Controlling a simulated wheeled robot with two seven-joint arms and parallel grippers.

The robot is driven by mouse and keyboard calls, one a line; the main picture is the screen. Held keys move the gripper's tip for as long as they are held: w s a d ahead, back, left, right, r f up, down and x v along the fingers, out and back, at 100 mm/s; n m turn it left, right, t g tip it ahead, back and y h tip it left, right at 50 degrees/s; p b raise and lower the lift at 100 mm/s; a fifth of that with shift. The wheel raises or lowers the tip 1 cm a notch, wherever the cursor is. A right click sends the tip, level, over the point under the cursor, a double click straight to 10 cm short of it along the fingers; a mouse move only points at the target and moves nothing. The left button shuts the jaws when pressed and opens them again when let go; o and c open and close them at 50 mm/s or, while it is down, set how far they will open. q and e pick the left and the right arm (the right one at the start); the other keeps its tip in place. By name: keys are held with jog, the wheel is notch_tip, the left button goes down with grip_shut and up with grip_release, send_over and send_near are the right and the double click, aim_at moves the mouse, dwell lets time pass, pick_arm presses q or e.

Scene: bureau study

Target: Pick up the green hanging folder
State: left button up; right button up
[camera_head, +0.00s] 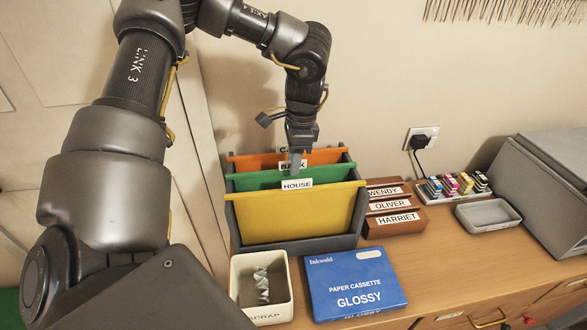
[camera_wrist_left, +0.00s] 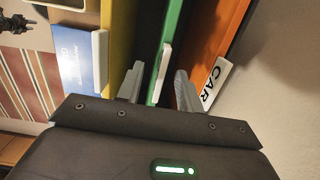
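The green hanging folder (camera_head: 258,180) stands in a dark grey file holder (camera_head: 300,245), between a yellow folder (camera_head: 295,220) in front and an orange folder (camera_head: 255,162) behind. The yellow folder's tab reads HOUSE. My left gripper (camera_head: 296,163) points down from above at the green folder's top edge, partly hiding its tab. In the left wrist view the gripper (camera_wrist_left: 160,84) is open, one finger on each side of the green folder (camera_wrist_left: 171,35) and its white tab. Gaps show between the fingers and the folder. The right gripper is not in view.
A cream scrap bin (camera_head: 262,312) and a blue paper cassette box (camera_head: 355,283) stand in front of the holder. Brown named blocks (camera_head: 395,222) are to its right. Farther right are ink cartridges (camera_head: 465,184), a grey tray (camera_head: 487,215) and a large grey machine (camera_head: 545,185). The wall is close behind.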

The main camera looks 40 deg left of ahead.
pick_arm(q)
jog(key=shift+a+f, duration=0.15)
jog(key=shift+f, duration=0.7)
jog(key=shift+s, duration=0.1)
jog(key=shift+c, duration=0.3)
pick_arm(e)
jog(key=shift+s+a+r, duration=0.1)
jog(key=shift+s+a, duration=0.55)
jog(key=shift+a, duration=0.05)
pick_arm(q)
jog(key=c, duration=0.7)
grip_shut()
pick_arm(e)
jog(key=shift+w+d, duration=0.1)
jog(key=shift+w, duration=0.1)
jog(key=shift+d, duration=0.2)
